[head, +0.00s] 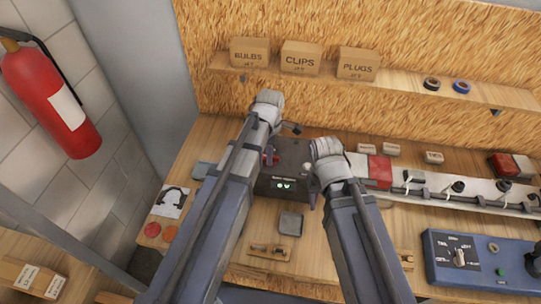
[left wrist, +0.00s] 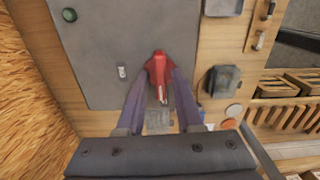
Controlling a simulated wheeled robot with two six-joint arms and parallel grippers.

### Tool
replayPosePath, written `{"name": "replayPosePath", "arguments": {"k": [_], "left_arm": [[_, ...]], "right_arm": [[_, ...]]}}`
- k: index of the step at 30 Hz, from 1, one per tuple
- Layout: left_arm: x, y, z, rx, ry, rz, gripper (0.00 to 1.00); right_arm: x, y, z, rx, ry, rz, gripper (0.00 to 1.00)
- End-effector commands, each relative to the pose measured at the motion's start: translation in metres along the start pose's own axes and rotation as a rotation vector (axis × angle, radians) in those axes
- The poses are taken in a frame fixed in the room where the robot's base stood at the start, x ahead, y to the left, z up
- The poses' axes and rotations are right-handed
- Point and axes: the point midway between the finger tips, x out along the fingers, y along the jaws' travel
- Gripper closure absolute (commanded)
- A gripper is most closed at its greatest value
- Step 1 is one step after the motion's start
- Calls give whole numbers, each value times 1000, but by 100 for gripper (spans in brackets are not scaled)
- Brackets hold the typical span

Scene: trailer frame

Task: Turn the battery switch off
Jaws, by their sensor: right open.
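The red battery switch handle (left wrist: 159,70) stands on a grey metal panel in the left wrist view. The two fingers of my left gripper (left wrist: 160,88) are on either side of it, with gaps showing beside its narrow part. In the head view a bit of red (head: 270,158) shows beside my left gripper (head: 266,162), mostly hidden by my left arm. It is on a dark grey box (head: 290,160) with a small lit display (head: 284,185), too small to read surely. My right gripper (head: 312,192) hangs open at the box's right side; its fingers are partly hidden.
A long strip with several fittings (head: 455,190) runs right of the box. A blue control box (head: 470,262) stands at the front right. A shelf (head: 400,82) with cartons runs along the back. A red extinguisher (head: 48,98) hangs at left.

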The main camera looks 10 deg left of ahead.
Motion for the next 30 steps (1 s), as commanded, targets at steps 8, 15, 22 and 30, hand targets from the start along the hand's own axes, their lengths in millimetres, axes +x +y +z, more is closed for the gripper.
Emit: {"name": "replayPosePath", "arguments": {"k": [8,15,22,30], "left_arm": [[0,0,0,1,0,0,48],[-5,0,0,2,0,0,48],[-22,0,0,2,0,0,48],[-43,0,0,2,0,0,48]], "right_arm": [[0,0,0,0,0,0,50],[-5,0,0,0,0,0,50],[-22,2,1,0,0,0,50],[-43,4,2,0,0,0,50]]}}
